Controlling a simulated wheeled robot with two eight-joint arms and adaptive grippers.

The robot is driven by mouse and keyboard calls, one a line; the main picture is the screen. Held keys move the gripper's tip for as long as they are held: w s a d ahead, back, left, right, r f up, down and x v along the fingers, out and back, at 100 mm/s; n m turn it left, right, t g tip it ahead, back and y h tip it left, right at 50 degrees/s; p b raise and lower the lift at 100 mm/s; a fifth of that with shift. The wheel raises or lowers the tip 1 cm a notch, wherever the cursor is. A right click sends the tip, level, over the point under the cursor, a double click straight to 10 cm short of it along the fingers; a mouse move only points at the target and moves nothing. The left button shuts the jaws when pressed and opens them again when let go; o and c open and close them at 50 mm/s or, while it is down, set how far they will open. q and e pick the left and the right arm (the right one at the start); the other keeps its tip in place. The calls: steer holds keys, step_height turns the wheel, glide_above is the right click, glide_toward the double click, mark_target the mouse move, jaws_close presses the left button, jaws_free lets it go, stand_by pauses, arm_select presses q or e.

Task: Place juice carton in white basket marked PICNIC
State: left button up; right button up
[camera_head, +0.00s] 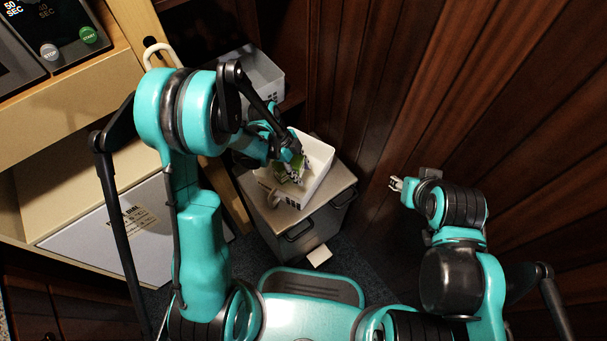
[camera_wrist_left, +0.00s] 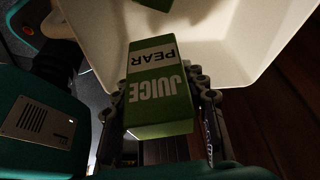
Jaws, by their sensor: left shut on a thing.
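A green and white juice carton (camera_wrist_left: 160,88), lettered JUICE and PEAR, is between the fingers of my left gripper (camera_wrist_left: 158,100) in the left wrist view. My left gripper is shut on it. In the head view the carton (camera_head: 287,175) is at the opening of a white basket (camera_head: 318,160), partly hidden by the gripper (camera_head: 291,160). The basket's near side has dark marking too small to read. Its pale inner wall (camera_wrist_left: 230,50) fills the top of the wrist view. My right gripper (camera_head: 397,184) is away to the right, near the wood wall; its opening is unclear.
The basket stands on a grey cabinet (camera_head: 315,222) with dark handles. Another whitish bin (camera_head: 262,78) is behind it. A green item (camera_wrist_left: 158,4) shows in the basket at the wrist view's top edge. Wood panels (camera_head: 430,90) close off the right; shelving (camera_head: 70,120) stands left.

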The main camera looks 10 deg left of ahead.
arm_select(q)
steer(key=shift+s+d+f+m+g, duration=0.1)
steer(key=shift+d+f+m+g, duration=0.15)
steer(key=shift+m, duration=0.35)
steer(key=shift+s+d+f+m+g, duration=0.15)
steer(key=shift+d+m+g, duration=0.1)
steer(key=shift+m, duration=0.35)
steer(key=shift+w+a, duration=0.1)
steer(key=shift+b, duration=0.4)
step_height(320, 180, down, 6)
steer(key=b, duration=0.6)
steer(key=shift+f, duration=0.95)
steer(key=shift+f, duration=0.3)
steer(key=o, duration=1.7)
